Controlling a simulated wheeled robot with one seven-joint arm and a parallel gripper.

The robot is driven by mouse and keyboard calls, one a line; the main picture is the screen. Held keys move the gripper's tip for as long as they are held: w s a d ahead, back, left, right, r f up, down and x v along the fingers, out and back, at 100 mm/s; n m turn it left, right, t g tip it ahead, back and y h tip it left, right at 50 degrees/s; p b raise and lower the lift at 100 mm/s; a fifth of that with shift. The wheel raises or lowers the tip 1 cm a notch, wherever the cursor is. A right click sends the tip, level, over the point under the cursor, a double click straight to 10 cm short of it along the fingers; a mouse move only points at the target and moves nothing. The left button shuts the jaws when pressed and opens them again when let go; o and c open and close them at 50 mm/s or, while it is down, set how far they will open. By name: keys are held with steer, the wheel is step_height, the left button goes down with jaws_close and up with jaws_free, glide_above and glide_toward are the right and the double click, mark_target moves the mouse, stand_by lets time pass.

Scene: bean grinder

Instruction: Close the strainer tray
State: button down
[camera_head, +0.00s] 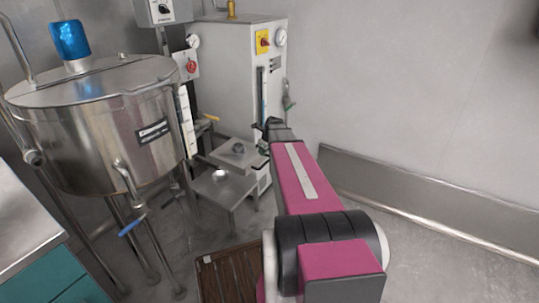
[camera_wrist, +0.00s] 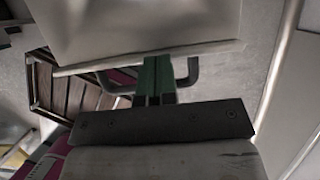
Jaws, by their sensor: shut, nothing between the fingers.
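The strainer tray (camera_head: 222,156) appears to be the pale metal tray that juts out low on the front of the tall grey machine, with a small round object on top. In the wrist view its broad metal surface (camera_wrist: 135,22) fills the top, with a dark U-shaped handle (camera_wrist: 193,72) at its edge. My gripper (camera_head: 262,147) is at the tray's right side in the head view. In the wrist view my gripper (camera_wrist: 152,75) has its green fingers together and empty, overlapping the middle of the handle. I cannot tell whether they touch it.
A lower metal stand (camera_head: 226,188) sits under the tray. A large steel vessel (camera_head: 115,125) on legs stands to the left, with a blue-handled valve (camera_head: 131,227). A brown slatted crate (camera_head: 228,277) lies on the floor. The wall (camera_head: 420,90) bounds the right.

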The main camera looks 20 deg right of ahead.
mark_target(245, 148)
steer(key=w+a, duration=0.3)
steer(key=w, duration=0.1)
steer(key=w+a, duration=0.3)
steer(key=w, duration=0.1)
steer(key=w+a, duration=0.3)
steer(key=shift+w, duration=0.4)
steer(key=s+d, duration=0.1)
steer(key=s, duration=0.1)
steer(key=s+d, duration=0.1)
steer(key=s, duration=0.1)
steer(key=shift+d, duration=0.35)
steer(key=v, duration=0.9)
steer(key=s+a+f+n+g+h, duration=0.1)
steer(key=s+a+f+n, duration=0.2)
steer(key=s+n, duration=0.6)
steer(key=s+a+f+n+g+h, duration=0.1)
steer(key=s+a+f+n, duration=0.3)
steer(key=s+n, duration=0.5)
steer(key=s+a+f+n+g, duration=0.1)
steer(key=s+a+f+n, duration=0.2)
steer(key=s+n, duration=0.6)
steer(key=shift+s+a+f+n+h, duration=0.15)
steer(key=shift+s+a+n+h, duration=0.4)
steer(key=shift+a, duration=0.7)
steer(key=shift+w, duration=0.2)
